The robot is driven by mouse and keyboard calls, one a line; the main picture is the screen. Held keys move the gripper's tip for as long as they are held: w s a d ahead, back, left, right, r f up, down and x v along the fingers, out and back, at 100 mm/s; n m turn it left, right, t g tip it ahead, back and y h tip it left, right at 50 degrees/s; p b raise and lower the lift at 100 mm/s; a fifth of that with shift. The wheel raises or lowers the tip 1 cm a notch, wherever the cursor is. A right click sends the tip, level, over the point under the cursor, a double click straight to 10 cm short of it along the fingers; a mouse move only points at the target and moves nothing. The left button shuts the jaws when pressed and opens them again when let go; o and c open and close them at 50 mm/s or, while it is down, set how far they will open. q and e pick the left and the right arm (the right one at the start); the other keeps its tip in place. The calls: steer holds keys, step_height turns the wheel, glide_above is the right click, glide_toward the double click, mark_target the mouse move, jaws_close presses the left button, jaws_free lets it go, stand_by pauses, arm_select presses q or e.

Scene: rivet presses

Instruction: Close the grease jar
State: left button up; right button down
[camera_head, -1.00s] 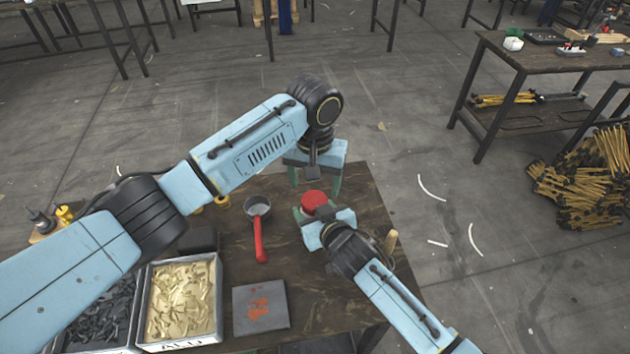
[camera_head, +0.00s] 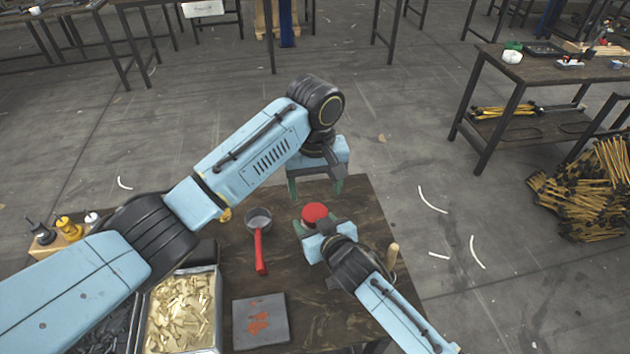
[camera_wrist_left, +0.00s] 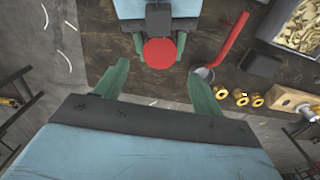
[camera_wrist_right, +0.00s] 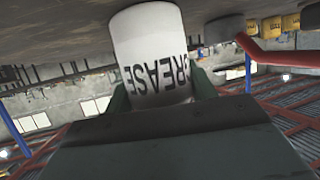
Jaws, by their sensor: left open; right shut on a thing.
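The white grease jar (camera_wrist_right: 155,55), lettered GREASE, stands on the dark table, as seen in the right wrist view. A round red lid (camera_head: 314,213) is at its top; it also shows in the left wrist view (camera_wrist_left: 159,52). I cannot tell whether the lid is tight. My right gripper (camera_wrist_right: 160,92) is shut on the jar's sides. My left gripper (camera_head: 315,192) is open and empty, pointing down just behind and above the lid. In the left wrist view its green fingertips (camera_wrist_left: 158,72) are spread wider than the lid and apart from it.
A grey pan (camera_head: 258,218) with a red handle lies left of the jar. A grey plate with red smears (camera_head: 272,335) and a bin of brass-coloured parts (camera_head: 182,310) are in front. A wooden handle (camera_head: 392,257) stands close to my right wrist.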

mark_target(315, 213)
arm_select(q)
step_height(315, 213, down, 7)
stand_by(0.4)
steer(key=c, duration=1)
steer(key=m, duration=0.3)
steer(key=shift+c, duration=0.2)
steer(key=o, duration=1.1)
